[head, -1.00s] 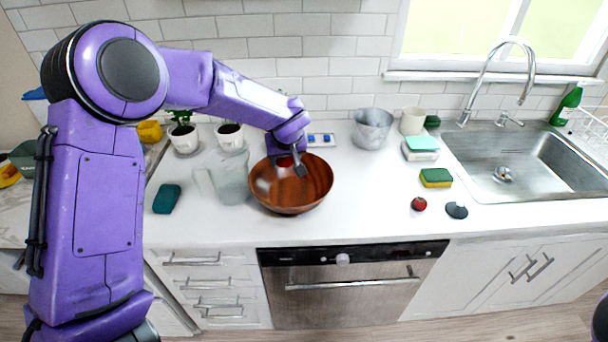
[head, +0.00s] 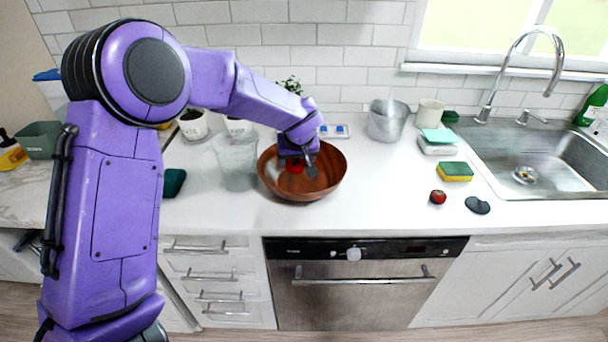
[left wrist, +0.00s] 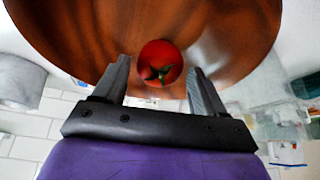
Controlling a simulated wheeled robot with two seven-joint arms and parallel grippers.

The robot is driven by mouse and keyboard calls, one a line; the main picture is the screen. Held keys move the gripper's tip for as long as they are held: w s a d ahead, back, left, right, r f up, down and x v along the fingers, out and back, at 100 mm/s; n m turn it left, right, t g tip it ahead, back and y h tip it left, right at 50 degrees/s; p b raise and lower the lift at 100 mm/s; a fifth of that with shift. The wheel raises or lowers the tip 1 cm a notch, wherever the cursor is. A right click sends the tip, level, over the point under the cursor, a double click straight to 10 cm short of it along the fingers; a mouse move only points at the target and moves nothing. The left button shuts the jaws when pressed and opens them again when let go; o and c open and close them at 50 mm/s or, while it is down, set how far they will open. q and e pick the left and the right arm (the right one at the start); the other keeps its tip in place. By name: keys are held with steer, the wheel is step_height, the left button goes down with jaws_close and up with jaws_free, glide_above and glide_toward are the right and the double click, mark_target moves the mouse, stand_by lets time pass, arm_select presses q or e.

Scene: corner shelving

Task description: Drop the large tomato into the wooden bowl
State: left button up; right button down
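The large red tomato (head: 296,166) shows inside the outline of the wooden bowl (head: 334,180), below my left gripper (head: 304,172). In the left wrist view the tomato (left wrist: 160,62), with its green stem, is between and just beyond the fingertips of my left gripper (left wrist: 160,75). A gap shows on each side of it, so the fingers are open. The bowl's brown inside (left wrist: 235,35) fills the background behind it. I cannot tell if the tomato touches the bowl's bottom. My right gripper is not in view.
A clear glass pitcher (head: 236,163) stands close left of the bowl. A smaller tomato (head: 438,197), a dark lid-like disc (head: 478,205) and a sponge (head: 455,172) lie to the right. A metal pot (head: 387,120) stands behind. The counter's front right of the bowl is clear.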

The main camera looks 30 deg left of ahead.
arm_select(q)
steer(key=shift+o, duration=0.7)
steer(key=shift+w+f, duration=0.1)
steer(key=v, duration=1)
steer(key=shift+r, duration=0.3)
steer(key=shift+d, duration=0.1)
